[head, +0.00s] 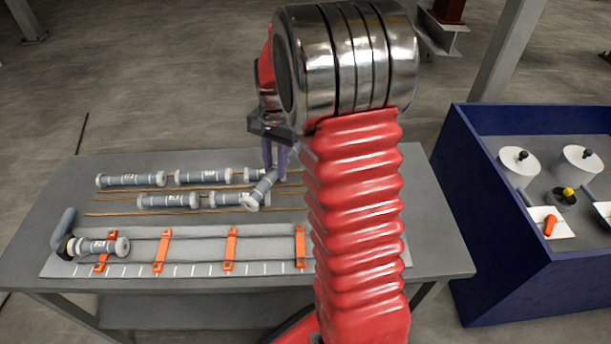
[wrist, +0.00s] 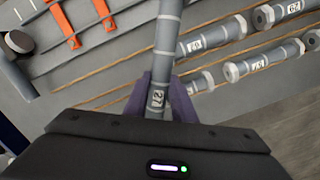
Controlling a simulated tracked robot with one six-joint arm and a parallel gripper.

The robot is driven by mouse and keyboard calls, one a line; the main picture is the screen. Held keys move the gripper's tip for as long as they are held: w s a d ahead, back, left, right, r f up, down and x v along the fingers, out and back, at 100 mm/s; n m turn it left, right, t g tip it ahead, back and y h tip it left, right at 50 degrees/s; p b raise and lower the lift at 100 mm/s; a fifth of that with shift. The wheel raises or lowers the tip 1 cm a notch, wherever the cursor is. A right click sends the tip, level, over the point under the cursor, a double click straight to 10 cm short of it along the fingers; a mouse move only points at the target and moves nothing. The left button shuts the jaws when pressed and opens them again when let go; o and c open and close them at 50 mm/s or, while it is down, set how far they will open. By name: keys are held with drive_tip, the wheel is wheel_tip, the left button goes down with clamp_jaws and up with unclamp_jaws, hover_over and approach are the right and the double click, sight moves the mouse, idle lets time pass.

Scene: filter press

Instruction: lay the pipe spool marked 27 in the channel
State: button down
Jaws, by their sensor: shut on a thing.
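The pipe spool marked 27 (wrist: 158,98) is a grey cylinder. My gripper (wrist: 161,88) is shut around it with purple fingers, the label showing between them in the wrist view. In the head view my gripper (head: 275,155) is partly hidden by my arm. The held spool (head: 264,187) slants there across the row of other spools; I cannot tell its height above the table. The channel (head: 197,250) is a long grey bed with orange clips at the table's front. Another spool (head: 102,247) lies at its left end. My arm hides the channel's right part.
Several labelled spools (head: 136,180) lie on copper-coloured rods behind the channel. A grey elbow pipe (head: 66,228) stands at the channel's left end. A blue-walled bin (head: 495,225) with white discs and valves stands right of the table (head: 440,235).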

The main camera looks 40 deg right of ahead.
drive_tip(key=w+a+f+n, duration=0.1)
drive_tip(key=w+a+n, duration=0.2)
drive_tip(key=a+n, duration=0.3)
drive_tip(key=w+a+f+n+g+h, duration=0.1)
drive_tip(key=w+a+n, duration=0.2)
drive_tip(key=a+n, duration=0.4)
drive_tip(key=a, duration=0.3)
drive_tip(key=shift+w+a, duration=0.4)
